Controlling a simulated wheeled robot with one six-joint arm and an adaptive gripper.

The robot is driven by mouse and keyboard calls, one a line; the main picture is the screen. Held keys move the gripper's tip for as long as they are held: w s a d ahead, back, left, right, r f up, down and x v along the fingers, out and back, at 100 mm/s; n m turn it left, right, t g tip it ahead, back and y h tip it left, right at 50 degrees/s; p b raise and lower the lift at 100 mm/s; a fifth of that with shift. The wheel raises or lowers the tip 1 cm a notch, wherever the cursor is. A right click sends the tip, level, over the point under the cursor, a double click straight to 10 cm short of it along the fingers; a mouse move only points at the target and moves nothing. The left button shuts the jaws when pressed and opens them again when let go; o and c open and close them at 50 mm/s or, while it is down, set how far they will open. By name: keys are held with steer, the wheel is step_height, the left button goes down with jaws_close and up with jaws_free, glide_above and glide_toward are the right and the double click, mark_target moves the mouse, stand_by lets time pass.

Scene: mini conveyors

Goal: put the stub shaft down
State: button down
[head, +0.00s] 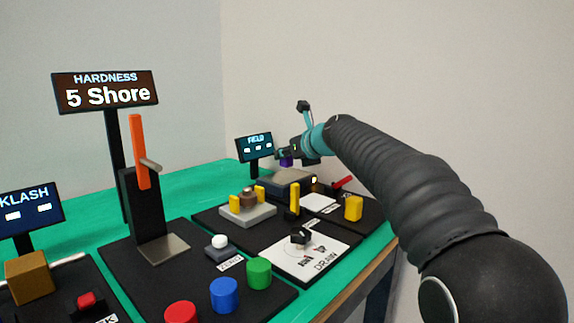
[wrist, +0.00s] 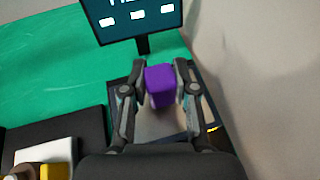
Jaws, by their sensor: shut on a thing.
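My gripper (wrist: 162,75) is shut on the stub shaft (wrist: 160,88), which shows as a purple, block-like piece between the two fingers in the wrist view. In the head view my gripper (head: 289,153) is at the far end of the table, with a small patch of the purple stub shaft (head: 286,161) showing under it. The piece is above a flat grey-beige plate (wrist: 160,126) on a dark base. Whether it touches the plate cannot be told.
A FIELD display (head: 255,147) stands just behind my gripper; the wrist view shows it close ahead. A fixture with yellow posts (head: 246,210), a white DRAIN panel with a knob (head: 320,257) and a HARDNESS stand (head: 147,215) are nearer. Bare green table (wrist: 45,75) lies left.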

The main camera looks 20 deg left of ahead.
steer(key=shift+f, duration=1.15)
steer(key=shift+f+b, duration=0.15)
steer(key=shift+b, duration=0.15)
steer(key=c, duration=0.9)
jaws_free()
steer(key=shift+r, duration=0.2)
steer(key=v, duration=1.2)
steer(key=shift+d+f, duration=0.1)
stand_by(0.4)
